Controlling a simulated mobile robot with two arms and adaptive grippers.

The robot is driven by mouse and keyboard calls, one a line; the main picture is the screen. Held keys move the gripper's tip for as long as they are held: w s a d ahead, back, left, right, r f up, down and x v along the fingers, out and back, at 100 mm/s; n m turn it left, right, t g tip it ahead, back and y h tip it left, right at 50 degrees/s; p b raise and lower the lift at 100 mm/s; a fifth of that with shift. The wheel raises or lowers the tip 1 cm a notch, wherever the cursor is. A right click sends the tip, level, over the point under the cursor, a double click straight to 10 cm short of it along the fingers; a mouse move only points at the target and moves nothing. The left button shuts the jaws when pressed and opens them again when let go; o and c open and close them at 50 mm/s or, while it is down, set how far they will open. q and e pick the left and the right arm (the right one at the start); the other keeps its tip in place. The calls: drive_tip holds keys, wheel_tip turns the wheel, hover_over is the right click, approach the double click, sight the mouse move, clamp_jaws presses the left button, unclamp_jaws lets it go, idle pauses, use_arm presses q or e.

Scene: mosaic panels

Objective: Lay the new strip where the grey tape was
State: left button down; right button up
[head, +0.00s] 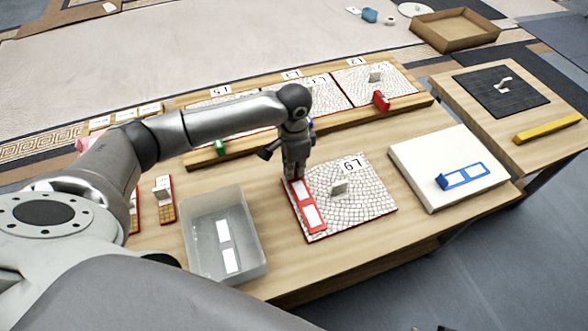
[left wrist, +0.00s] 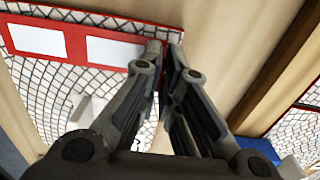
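The red strip (head: 308,207) with white windows lies along the left edge of the cobble-patterned panel marked L9 (head: 365,200). It also shows in the left wrist view (left wrist: 75,38). My left gripper (head: 293,176) is down at the strip's far end. In the left wrist view its fingertips (left wrist: 164,48) are close together, with a little red between them; they appear shut on the strip's end tab, which they mostly hide. A grey strip with white windows (head: 226,241) lies in the translucent tray (head: 193,240) left of the panel. My right gripper is not in view.
A white board (head: 415,165) with a blue strip (head: 468,176) stands right of the panel. Behind is a wooden rack (head: 425,98) with more panels, a red clip (head: 381,100) and a green clip (head: 220,147). A side table holds a yellow bar (head: 547,127).

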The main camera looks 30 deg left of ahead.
use_arm(q)
drive_tip(key=shift+f, duration=0.1)
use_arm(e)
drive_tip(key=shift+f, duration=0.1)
use_arm(q)
drive_tip(key=c, duration=2)
unclamp_jaws()
drive_tip(key=o, duration=0.4)
drive_tip(key=shift+c, duration=0.2)
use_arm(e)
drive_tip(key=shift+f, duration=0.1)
